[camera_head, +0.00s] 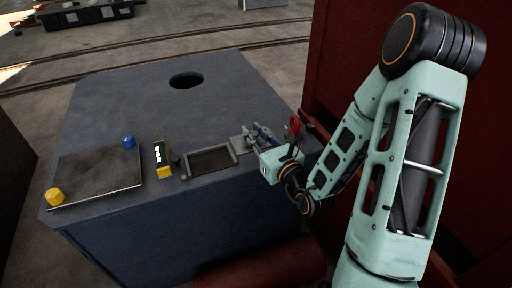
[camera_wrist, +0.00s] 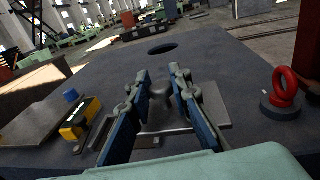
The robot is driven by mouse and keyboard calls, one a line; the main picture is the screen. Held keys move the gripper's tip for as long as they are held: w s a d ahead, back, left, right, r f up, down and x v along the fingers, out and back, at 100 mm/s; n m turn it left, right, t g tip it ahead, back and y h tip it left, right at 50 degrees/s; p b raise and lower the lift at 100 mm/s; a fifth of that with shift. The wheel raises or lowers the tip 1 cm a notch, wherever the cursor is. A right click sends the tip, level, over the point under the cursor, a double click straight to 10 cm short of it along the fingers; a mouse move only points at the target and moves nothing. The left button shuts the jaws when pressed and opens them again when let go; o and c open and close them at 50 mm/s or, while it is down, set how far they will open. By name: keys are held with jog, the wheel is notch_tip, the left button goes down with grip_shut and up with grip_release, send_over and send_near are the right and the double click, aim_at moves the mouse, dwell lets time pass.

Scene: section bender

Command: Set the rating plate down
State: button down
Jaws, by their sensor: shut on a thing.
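The rating plate, seemingly the flat grey plate with a raised grip (camera_wrist: 212,113), is at my gripper in the wrist view. A small part of it shows left of the fingers in the head view (camera_head: 238,145). My gripper (camera_wrist: 160,102) has its two blue-padded fingers on either side of the grip and is shut on it. In the head view my gripper (camera_head: 254,140) is low over the right part of the blue-grey bench top (camera_head: 150,105). I cannot tell whether the plate touches the bench. The fingers hide part of the plate.
A shallow dark rectangular frame (camera_head: 208,176) lies left of my gripper. A red ring (camera_wrist: 285,88) stands right. A round hole (camera_head: 186,80) is farther back.

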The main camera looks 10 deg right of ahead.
jog(key=w+f+b, duration=0.1)
jog(key=b, duration=0.2)
jog(key=shift+w+d, duration=0.1)
jog(key=shift+d, duration=0.05)
jog(key=w+f, duration=0.2)
jog(key=w+d+f+b, duration=0.1)
jog(key=w+f, duration=0.1)
jog(key=w, duration=0.1)
jog(key=w+d+f+b, duration=0.1)
jog(key=w+f, duration=0.1)
jog(key=w, duration=0.1)
jog(key=shift+w+f, duration=0.15)
jog(key=shift+f, duration=0.15)
jog(key=shift+w+d+f+b, duration=0.15)
jog(key=shift+f+b, duration=0.15)
jog(key=shift+f, duration=0.35)
jog(key=shift+w+a+f+b, duration=0.1)
jog(key=shift+f+b, duration=0.15)
jog(key=shift+f, duration=0.4)
jog(key=shift+w+d+f+b, duration=0.15)
jog(key=shift+f+b, duration=0.15)
jog(key=shift+f, duration=0.35)
jog(key=shift+a+f, duration=0.1)
jog(key=shift+f, duration=0.15)
jog(key=c, duration=1.8)
grip_release()
jog(key=shift+o, duration=0.2)
